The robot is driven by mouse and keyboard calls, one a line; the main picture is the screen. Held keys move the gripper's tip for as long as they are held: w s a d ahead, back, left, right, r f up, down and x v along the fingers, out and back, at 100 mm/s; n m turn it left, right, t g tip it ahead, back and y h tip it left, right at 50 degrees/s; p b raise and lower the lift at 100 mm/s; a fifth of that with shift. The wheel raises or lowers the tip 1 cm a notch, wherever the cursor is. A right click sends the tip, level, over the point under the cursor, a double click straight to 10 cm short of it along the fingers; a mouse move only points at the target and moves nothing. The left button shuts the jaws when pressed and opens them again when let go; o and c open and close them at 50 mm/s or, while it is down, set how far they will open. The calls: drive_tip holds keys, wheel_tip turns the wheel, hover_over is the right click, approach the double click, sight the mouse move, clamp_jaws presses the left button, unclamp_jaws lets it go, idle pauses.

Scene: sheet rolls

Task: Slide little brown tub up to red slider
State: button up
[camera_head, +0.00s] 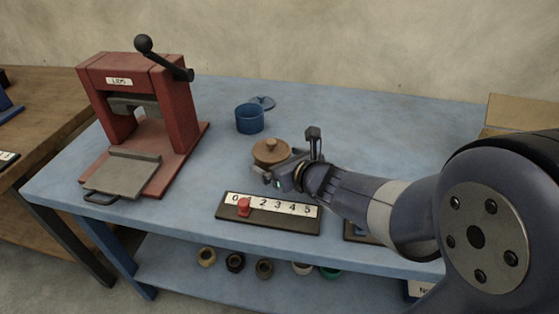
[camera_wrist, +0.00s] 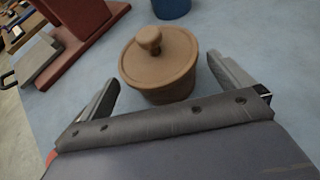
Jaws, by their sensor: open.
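The little brown tub (camera_head: 270,153) stands upright on the blue table with its knobbed lid on. In the wrist view the tub (camera_wrist: 161,70) sits in front of my gripper, roughly between the fingertips. My gripper (camera_head: 264,175) is low at the near side of the tub, with its fingers (camera_wrist: 165,85) spread apart. I cannot tell whether either finger touches the tub. The red slider (camera_head: 243,206) is on the numbered scale board (camera_head: 268,227) near the table's front edge, close to the 0 and hiding the 1.
A red press (camera_head: 180,115) with a black lever and grey plate (camera_head: 122,174) stands at the left. A blue pot (camera_head: 249,118) and its lid (camera_head: 263,103) are behind the tub. Bare table lies between the press and the tub. A cardboard box (camera_head: 520,113) is at the right.

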drive_tip(key=p+v, duration=0.3)
drive_tip(key=v, duration=0.6)
drive_tip(key=shift+s+d+r, duration=0.1)
drive_tip(key=shift+r, duration=0.15)
drive_tip(key=shift+s+d+r+p, duration=0.1)
drive_tip(key=shift+s+d+p, duration=0.25)
drive_tip(key=shift+s, duration=0.25)
drive_tip(key=b+x, duration=0.3)
drive_tip(key=x, duration=0.7)
drive_tip(key=shift+w+a+f+b, duration=0.15)
drive_tip(key=shift+w+f+b, duration=0.1)
drive_tip(key=shift+b, duration=0.15)
drive_tip(key=shift+w+r, duration=0.15)
drive_tip(key=shift+w, duration=0.15)
drive_tip(key=shift+w+d+p, duration=0.25)
drive_tip(key=shift+d+p, duration=0.15)
drive_tip(key=shift+p, duration=0.05)
